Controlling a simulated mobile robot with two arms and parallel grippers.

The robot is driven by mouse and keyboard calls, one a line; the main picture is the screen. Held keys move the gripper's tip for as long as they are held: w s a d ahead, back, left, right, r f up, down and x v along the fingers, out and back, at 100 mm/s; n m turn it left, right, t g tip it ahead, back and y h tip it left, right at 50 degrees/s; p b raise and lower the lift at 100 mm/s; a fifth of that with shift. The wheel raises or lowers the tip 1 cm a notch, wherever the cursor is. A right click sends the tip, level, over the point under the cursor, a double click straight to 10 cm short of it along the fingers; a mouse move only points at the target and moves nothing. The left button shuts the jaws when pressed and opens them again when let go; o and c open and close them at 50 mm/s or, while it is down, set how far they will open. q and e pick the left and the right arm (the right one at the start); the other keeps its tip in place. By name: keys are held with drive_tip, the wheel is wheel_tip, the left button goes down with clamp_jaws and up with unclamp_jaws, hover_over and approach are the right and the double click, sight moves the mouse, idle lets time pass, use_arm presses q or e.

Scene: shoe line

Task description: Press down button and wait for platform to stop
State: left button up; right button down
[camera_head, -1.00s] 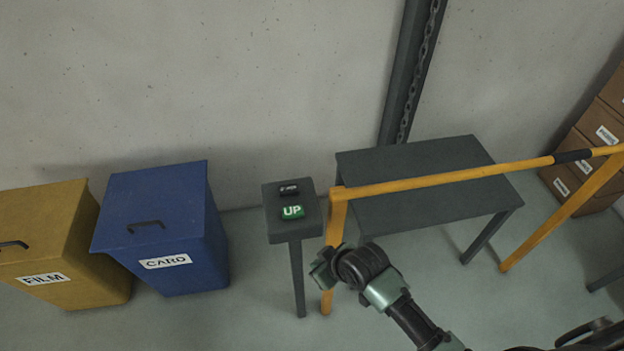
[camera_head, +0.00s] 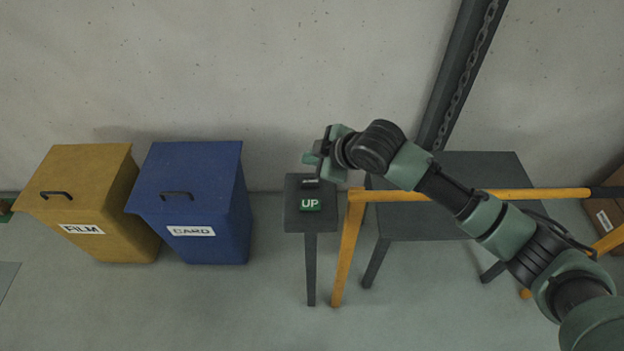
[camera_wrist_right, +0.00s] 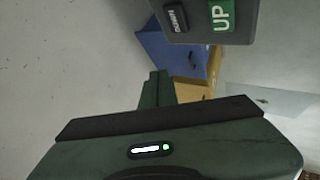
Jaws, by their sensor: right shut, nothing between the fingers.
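The control stand (camera_head: 293,219) is a dark grey post with a small top. It carries a green UP button (camera_head: 310,204) and, behind it, a black button (camera_head: 311,184) partly hidden by my gripper. In the right wrist view the black button (camera_wrist_right: 175,18) and the green UP button (camera_wrist_right: 221,16) show upside down or sideways at the top. My right gripper (camera_head: 314,163) is shut and empty, above the far end of the stand; contact with the black button cannot be told. A dark grey table-like platform (camera_head: 490,168) stands to the right. My left gripper is not in view.
A yellow rail (camera_head: 349,245) stands between the stand and the platform. A blue CARD bin (camera_head: 190,200) and a yellow FILM bin (camera_head: 90,190) are on the left. A chain column (camera_head: 462,75) rises behind. Cardboard boxes (camera_head: 606,215) are at the right edge.

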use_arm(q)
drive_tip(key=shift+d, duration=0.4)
use_arm(e)
drive_tip(key=shift+w+d+r+n, duration=0.25)
drive_tip(key=shift+w+r+n, duration=0.05)
drive_tip(key=shift+w+r, duration=0.5)
drive_tip(key=shift+f, duration=0.1)
drive_tip(key=b, duration=0.7)
hover_over(313, 184)
wheel_tip(313, 184, down, 7)
drive_tip(key=shift+w, duration=0.1)
drive_tip(key=shift+f, duration=0.3)
drive_tip(key=shift+f+b, duration=0.35)
drive_tip(key=shift+f, duration=0.15)
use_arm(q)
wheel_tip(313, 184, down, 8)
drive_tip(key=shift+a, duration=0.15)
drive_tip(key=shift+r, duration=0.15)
use_arm(e)
drive_tip(key=shift+f, duration=0.15)
